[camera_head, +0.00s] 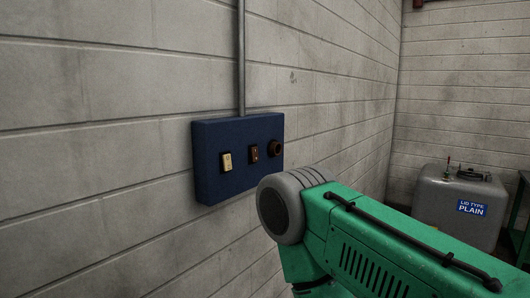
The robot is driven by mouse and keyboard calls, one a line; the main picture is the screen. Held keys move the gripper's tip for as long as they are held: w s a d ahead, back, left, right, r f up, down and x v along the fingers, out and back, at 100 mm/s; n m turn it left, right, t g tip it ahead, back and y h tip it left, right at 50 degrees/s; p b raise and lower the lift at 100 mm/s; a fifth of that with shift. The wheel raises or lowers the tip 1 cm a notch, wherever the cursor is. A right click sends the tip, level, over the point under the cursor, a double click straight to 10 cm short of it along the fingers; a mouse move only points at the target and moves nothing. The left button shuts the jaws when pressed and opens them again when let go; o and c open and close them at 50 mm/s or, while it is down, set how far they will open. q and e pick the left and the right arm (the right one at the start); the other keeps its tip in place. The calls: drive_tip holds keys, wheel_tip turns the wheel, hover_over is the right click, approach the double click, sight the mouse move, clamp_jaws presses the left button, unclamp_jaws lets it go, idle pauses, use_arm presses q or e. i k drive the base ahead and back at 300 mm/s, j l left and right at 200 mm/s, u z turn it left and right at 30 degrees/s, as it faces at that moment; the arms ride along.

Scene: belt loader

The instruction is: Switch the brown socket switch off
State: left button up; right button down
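A blue box (238,133) is mounted on the block wall. On its front are a cream switch (227,162) at the left, a brown switch (254,153) in the middle and a round brown socket (276,147) at the right. The brown switch is too small to tell which way it is set. A green arm link of mine with a grey rounded joint comes in from the lower right, in front of the box's lower right side. Neither gripper shows, and nothing is seen touching the switches.
A grey conduit (241,60) runs up the wall from the box. A grey tank (450,205) with a blue label reading "LID TYPE PLAIN" stands in the right corner. A green frame (522,220) shows at the right edge. The space left of the box is clear.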

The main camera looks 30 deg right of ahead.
sight(254, 150)
drive_tip(key=i+l, duration=0.1)
drive_tip(key=l, duration=0.2)
drive_tip(key=i+l, duration=0.15)
drive_tip(key=l, duration=0.15)
drive_tip(key=i+l, duration=0.1)
drive_tip(key=l, duration=0.2)
drive_tip(key=i+l, duration=0.1)
drive_tip(key=l, duration=0.2)
